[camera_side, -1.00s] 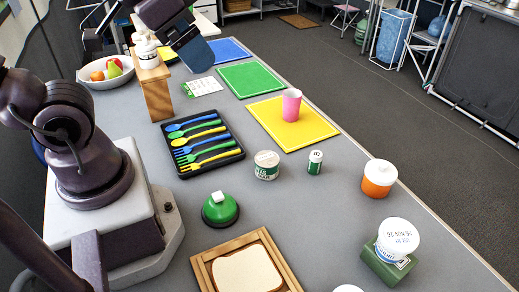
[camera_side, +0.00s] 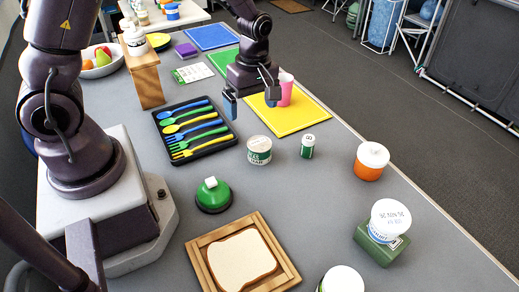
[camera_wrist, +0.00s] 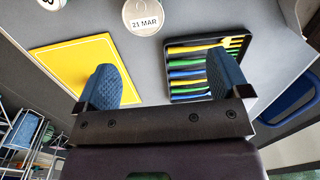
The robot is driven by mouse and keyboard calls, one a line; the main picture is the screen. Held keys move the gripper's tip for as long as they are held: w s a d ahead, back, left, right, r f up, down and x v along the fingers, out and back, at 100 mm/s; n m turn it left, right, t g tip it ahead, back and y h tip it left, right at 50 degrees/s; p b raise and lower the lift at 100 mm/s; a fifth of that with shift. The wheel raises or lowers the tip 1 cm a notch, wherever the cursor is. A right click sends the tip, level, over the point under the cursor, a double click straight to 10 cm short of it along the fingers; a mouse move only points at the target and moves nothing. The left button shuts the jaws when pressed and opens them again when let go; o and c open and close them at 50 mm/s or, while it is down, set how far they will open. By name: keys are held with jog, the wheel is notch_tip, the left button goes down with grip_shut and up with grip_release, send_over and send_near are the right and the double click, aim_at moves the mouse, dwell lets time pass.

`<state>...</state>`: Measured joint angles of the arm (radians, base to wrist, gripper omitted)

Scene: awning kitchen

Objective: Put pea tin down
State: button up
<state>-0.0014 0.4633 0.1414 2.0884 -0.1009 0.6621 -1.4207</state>
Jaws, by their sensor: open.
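The tin that looks like the pea tin (camera_side: 259,151) has a green and white label. It stands upright on the grey counter, right of the cutlery tray. In the wrist view a pale round lid (camera_wrist: 143,17) marked "21 MAR" shows at the top edge, cut off; it appears to be this tin. My gripper (camera_side: 251,103) is open with nothing between its blue fingers. It hangs above the counter between the cutlery tray and the yellow mat, farther back than the tin and not touching it. Both fingers also show in the wrist view (camera_wrist: 165,82).
A cutlery tray (camera_side: 233,146) is left of my gripper. A pink cup (camera_side: 286,89) on the yellow mat (camera_side: 300,117) is close by its right finger in the picture. A small green can (camera_side: 307,146) stands right of the tin. Bare counter lies in front of it.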

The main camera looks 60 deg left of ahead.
aim_at(260, 143)
jog(key=f+n, duration=0.1)
jog(key=f, duration=0.1)
jog(key=w+f+n, duration=0.1)
jog(key=f+n, duration=0.1)
jog(key=f, duration=0.1)
jog(key=f+n, duration=0.1)
jog(key=f, duration=0.1)
jog(key=shift+w+a+f+n+t, duration=0.1)
jog(key=shift+w+f+n+t, duration=0.1)
jog(key=shift+w+n+t, duration=0.15)
jog(key=f, duration=0.2)
jog(key=d+f, duration=0.1)
jog(key=f, duration=0.1)
jog(key=shift+f, duration=0.65)
jog(key=c, duration=1.2)
jog(key=shift+o, duration=0.2)
jog(key=shift+r, duration=0.2)
